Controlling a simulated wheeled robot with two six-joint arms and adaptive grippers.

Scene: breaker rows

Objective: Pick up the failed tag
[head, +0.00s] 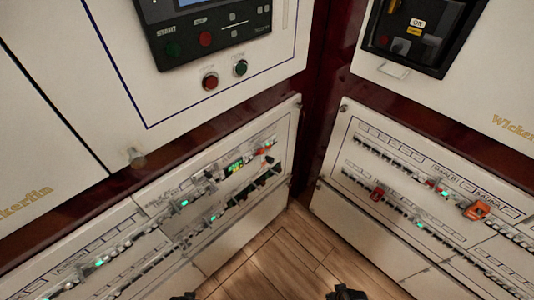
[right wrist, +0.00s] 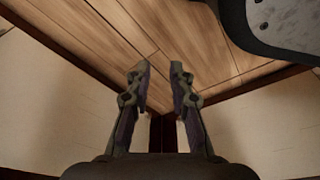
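I cannot read which item is the failed tag. On the right breaker panel (head: 365,235), an orange tag-like piece (head: 476,210) sits on the upper row, and a red piece (head: 376,193) sits on the lower row. On the left breaker panel (head: 235,240), a small orange-red piece (head: 266,150) sits near the upper right end of the rows.
A control panel (head: 212,45) with a screen and buttons is above the left breaker panel. A black recessed switch unit (head: 415,35) is at the upper right. The cabinets meet in a corner. The wooden floor (head: 275,262) between them is clear.

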